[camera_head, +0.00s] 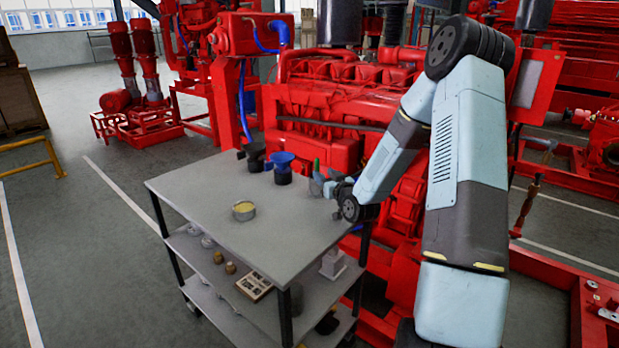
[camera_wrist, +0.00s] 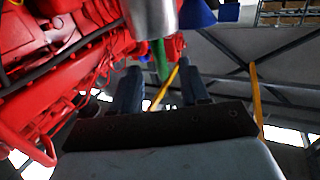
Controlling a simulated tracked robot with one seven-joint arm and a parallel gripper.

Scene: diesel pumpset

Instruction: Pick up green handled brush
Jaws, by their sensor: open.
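The green handle of the brush (camera_head: 316,166) stands upright near the back right edge of the cart's top. My gripper (camera_head: 325,186) is right beside it, low over the tabletop. In the wrist view, which looks upside down, the green handle (camera_wrist: 161,60) shows in the gap between the fingers of my gripper (camera_wrist: 161,78). The fingers are apart and the gripper is open. A silvery cylinder (camera_wrist: 151,16) is at the handle's end, like a holder. I cannot tell how deep the handle lies between the fingers. The brush's bristles are not visible.
The grey cart top (camera_head: 200,195) also holds a blue funnel-shaped item (camera_head: 282,168), a black one (camera_head: 253,157) and a round tin with yellow contents (camera_head: 243,210). The red engine (camera_head: 345,80) stands close behind. The cart's front area is clear.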

